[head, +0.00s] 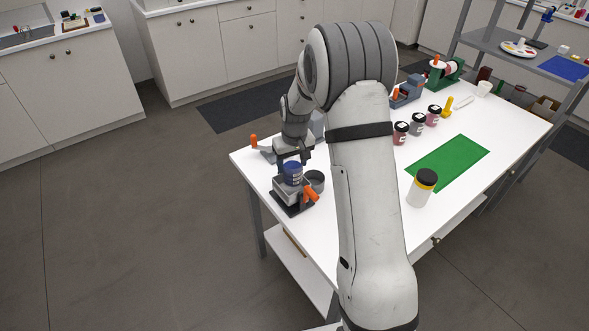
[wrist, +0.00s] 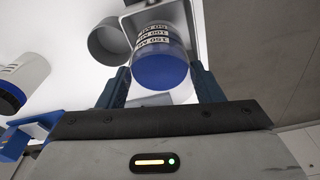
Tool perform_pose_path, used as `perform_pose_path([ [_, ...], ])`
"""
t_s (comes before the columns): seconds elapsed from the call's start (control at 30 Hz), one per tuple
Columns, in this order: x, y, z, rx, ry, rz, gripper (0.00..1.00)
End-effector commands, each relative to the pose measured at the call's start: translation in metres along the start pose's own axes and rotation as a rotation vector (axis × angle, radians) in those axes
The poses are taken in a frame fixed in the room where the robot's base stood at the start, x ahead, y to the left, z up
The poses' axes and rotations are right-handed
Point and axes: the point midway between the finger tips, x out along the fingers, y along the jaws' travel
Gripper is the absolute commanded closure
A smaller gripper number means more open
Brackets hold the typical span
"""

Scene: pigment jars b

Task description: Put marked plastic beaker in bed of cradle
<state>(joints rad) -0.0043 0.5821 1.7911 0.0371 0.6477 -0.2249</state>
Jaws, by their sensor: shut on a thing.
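The marked plastic beaker (wrist: 160,50) is clear, with blue in it and a scale of black print on white. In the head view the beaker (head: 292,173) shows as a small blue cylinder at the table's near-left corner. My gripper (wrist: 160,80) is shut on it, one finger on each side. The cradle (head: 290,196) is a grey block on a dark base with an orange handle. Its pale walls (wrist: 195,25) show around the beaker's far end in the wrist view. The beaker is over or in the bed; I cannot tell whether it touches the bottom.
A grey round cup (head: 316,181) stands close beside the cradle; it also shows in the wrist view (wrist: 106,42). A white jar with a black lid (head: 423,188) stands near the green mat (head: 450,162). Several small jars (head: 417,124) stand behind. The table's left edge is close.

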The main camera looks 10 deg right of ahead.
Motion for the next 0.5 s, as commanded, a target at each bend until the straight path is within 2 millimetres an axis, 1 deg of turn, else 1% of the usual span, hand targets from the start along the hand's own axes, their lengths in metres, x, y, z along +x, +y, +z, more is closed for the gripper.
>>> perform_pose_path([
  [0.2, 0.029, 0.0, 0.005, 0.001, -0.004, -0.001, 0.69],
  [0.5, 0.033, 0.001, 0.005, 0.002, -0.001, 0.0, 0.69],
])
